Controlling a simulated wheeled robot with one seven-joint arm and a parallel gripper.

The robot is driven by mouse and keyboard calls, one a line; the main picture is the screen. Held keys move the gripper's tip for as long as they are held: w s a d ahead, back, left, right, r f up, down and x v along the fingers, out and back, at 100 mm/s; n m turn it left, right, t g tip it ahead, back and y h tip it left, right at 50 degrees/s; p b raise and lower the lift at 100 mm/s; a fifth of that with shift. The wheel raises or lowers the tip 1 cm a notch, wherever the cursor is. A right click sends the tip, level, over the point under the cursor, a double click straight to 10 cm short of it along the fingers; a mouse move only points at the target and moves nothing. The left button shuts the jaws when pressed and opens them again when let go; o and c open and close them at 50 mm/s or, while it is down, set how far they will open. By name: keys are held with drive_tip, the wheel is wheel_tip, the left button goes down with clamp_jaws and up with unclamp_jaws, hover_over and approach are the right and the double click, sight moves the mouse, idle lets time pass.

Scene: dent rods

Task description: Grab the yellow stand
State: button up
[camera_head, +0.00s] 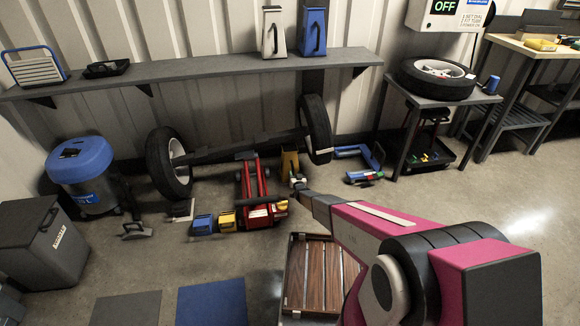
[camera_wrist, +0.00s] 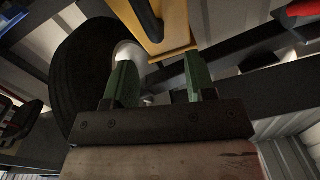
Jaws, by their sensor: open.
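The yellow stand (camera_head: 290,163) stands on the floor in front of the wall, next to the wheel axle and right of the red jack (camera_head: 257,190). In the wrist view the yellow stand (camera_wrist: 176,22) shows at the top, with a dark handle on it. My gripper (camera_head: 297,183) is close to the stand in the head view, small and partly merged with the clutter behind. In the wrist view my gripper (camera_wrist: 160,68) is open, with its two green fingers apart. The stand appears beyond the fingertips, and nothing is held between them.
The axle carries wheels (camera_head: 169,163) on both sides. Small blue (camera_head: 203,225) and yellow (camera_head: 227,221) items sit left of the jack. A blue tool (camera_head: 358,165) lies to the right. A wooden-slatted creeper (camera_head: 312,275) is below my arm. White and blue stands are on the shelf (camera_head: 190,72).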

sight(292, 165)
drive_tip(key=x, duration=0.9)
drive_tip(key=shift+w+d, duration=0.2)
clamp_jaws()
drive_tip(key=shift+s+f, duration=0.1)
idle(1.0)
